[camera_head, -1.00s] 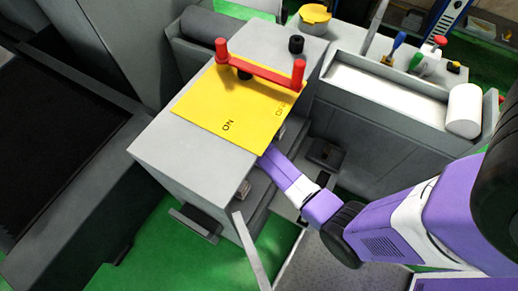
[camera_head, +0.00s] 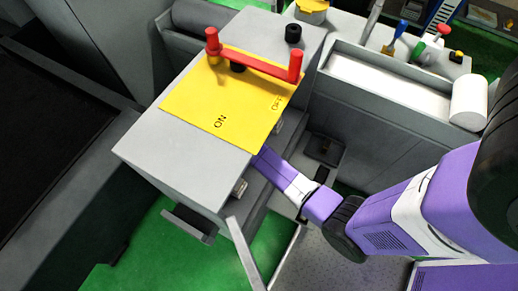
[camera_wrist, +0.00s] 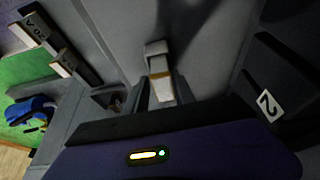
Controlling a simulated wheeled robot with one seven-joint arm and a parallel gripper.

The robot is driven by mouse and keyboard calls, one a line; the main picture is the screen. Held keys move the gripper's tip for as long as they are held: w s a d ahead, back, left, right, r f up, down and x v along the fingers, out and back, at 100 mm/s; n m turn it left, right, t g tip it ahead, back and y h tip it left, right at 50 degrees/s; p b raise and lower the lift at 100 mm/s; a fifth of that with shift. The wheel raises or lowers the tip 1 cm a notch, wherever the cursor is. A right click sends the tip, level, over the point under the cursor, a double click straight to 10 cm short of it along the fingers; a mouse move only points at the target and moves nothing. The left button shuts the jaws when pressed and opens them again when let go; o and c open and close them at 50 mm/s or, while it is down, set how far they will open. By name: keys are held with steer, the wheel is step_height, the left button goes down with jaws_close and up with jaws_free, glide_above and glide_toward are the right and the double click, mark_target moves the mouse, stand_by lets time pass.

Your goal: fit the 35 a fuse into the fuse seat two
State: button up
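My gripper (camera_wrist: 163,92) shows in the wrist view beyond its purple housing, with dark fingers on both sides of a fuse (camera_wrist: 158,66). The fuse is pale with an orange band, and its rating cannot be read. The fingers look shut on it; its far end is close to a grey wall, and contact cannot be judged. A white label "2" (camera_wrist: 268,105) is on a dark block at the right, and fuse seat two itself cannot be made out. In the head view my purple arm reaches under the yellow plate (camera_head: 225,105), and the gripper tips are hidden.
Two pale labelled blocks (camera_wrist: 30,30) are at upper left in the wrist view, above green floor. In the head view a red handle (camera_head: 255,62) stands on the yellow plate. A grey box housing (camera_head: 165,155) closes in the space around my wrist. A tray (camera_head: 385,85) lies at the right.

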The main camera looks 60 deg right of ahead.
mark_target(241, 180)
steer(key=shift+w+d, duration=0.1)
steer(key=shift+w, duration=0.1)
steer(key=shift+r, duration=0.15)
steer(key=shift+r, duration=0.3)
steer(key=v, duration=0.2)
steer(key=shift+a+r, duration=0.25)
steer(key=shift+a, duration=0.1)
steer(key=a, duration=0.4)
steer(key=a+b, duration=0.1)
steer(key=a, duration=0.6)
steer(key=shift+s+a+f+b, duration=0.15)
steer(key=shift+s+a+b, duration=0.1)
steer(key=shift+a+b, duration=0.15)
